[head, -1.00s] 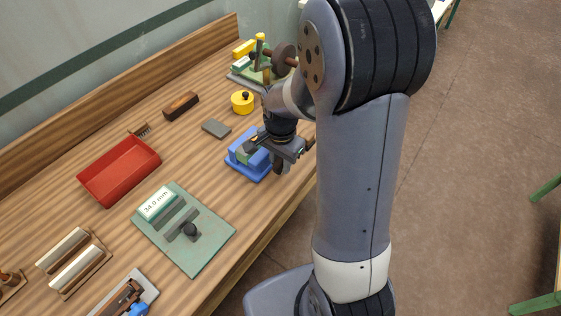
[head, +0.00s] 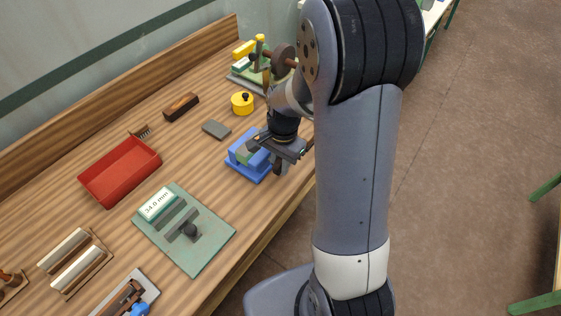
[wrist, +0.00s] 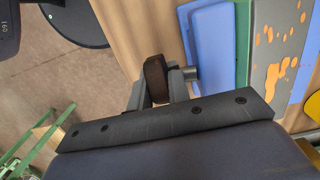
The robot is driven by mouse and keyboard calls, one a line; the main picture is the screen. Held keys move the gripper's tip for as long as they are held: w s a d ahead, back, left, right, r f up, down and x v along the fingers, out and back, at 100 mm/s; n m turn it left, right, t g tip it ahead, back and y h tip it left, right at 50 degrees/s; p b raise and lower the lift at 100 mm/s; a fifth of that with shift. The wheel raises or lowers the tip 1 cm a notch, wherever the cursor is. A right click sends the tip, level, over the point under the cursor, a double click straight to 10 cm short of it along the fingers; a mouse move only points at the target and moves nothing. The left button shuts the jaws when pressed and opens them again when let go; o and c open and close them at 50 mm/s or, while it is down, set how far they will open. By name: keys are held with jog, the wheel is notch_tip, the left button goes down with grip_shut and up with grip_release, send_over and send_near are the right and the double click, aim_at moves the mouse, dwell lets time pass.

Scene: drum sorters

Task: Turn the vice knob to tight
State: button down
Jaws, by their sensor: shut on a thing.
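The blue vice (head: 247,172) stands near the front edge of the bench, partly covered by my gripper in the head view. In the wrist view its blue body (wrist: 212,42) lies at the upper right, beside a green strip and a worn grey block with orange spots. The dark brown vice knob (wrist: 156,78) sits between my fingers, with a short grey shaft running from it toward the blue body. My gripper (wrist: 160,84) is shut on the knob. In the head view my gripper (head: 277,160) is at the right side of the vice. No tight mark is readable.
A green plate (head: 205,249) with a black knob lies nearer. A wheeled device (head: 284,58) stands behind my arm.

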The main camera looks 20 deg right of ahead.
jog(key=shift+g+y+p, duration=0.5)
jog(key=shift+g+y, duration=0.3)
jog(key=shift+y, duration=0.3)
jog(key=c, duration=1.6)
grip_release()
jog(key=shift+d, duration=0.1)
jog(key=v, duration=1)
jog(key=shift+r+b, duration=0.3)
jog(key=shift+r, duration=0.05)
jog(key=shift+w+f, duration=0.1)
jog(key=x, duration=1)
jog(key=shift+f, duration=0.4)
jog(key=shift+r+t+h+b, duration=0.1)
jog(key=shift+t+h+b, duration=0.35)
jog(key=shift+t+h, duration=0.4)
